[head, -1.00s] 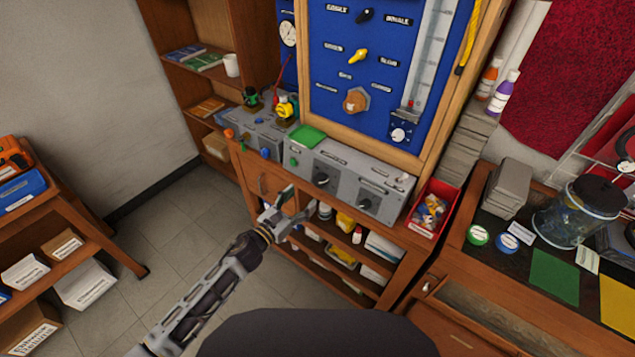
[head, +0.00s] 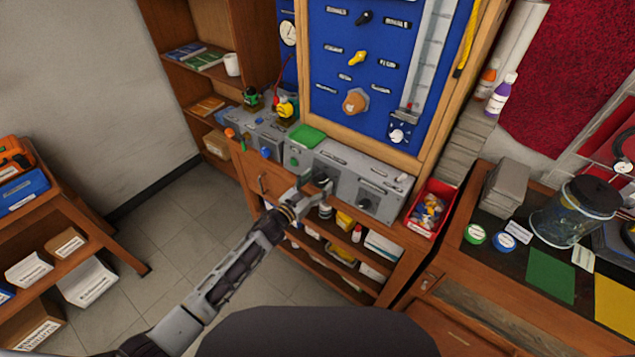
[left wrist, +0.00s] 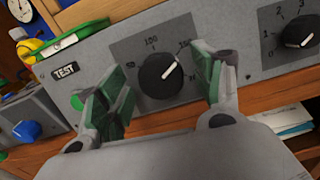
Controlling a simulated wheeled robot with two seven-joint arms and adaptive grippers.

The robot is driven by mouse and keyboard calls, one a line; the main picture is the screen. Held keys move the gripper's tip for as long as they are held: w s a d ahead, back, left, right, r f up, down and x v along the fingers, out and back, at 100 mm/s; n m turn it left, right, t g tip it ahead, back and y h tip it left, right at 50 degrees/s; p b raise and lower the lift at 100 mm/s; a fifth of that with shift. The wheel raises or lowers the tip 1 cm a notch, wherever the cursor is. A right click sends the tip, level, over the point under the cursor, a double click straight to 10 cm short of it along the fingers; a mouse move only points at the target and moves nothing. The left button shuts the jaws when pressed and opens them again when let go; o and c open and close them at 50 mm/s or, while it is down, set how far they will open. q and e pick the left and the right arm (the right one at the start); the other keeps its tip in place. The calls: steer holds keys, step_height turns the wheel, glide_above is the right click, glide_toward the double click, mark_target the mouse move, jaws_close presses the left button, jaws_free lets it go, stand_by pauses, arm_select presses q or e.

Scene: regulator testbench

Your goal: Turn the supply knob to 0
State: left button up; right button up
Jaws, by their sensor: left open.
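A grey control box (head: 340,165) stands on the wooden bench and carries two black dial knobs. The left knob (left wrist: 163,80) has a printed scale with a readable 100, and its white pointer aims to the upper right. The right knob (head: 366,203) has a scale showing 1, 2 and 3; it also shows in the left wrist view (left wrist: 298,28). No label naming the supply knob is readable. My left gripper (head: 315,183) is open in front of the left knob, its green-padded fingers (left wrist: 163,92) to either side of it in the picture. I cannot tell whether they touch it.
A green button (left wrist: 77,102) sits by the TEST label, left of the left finger. A smaller grey box (head: 258,138) with a blue knob stands to the left. A red bin (head: 428,212) of small parts stands right of the control box. Open shelves lie below.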

arm_select(q)
steer(key=shift+w+d, duration=0.2)
steer(key=c, duration=1)
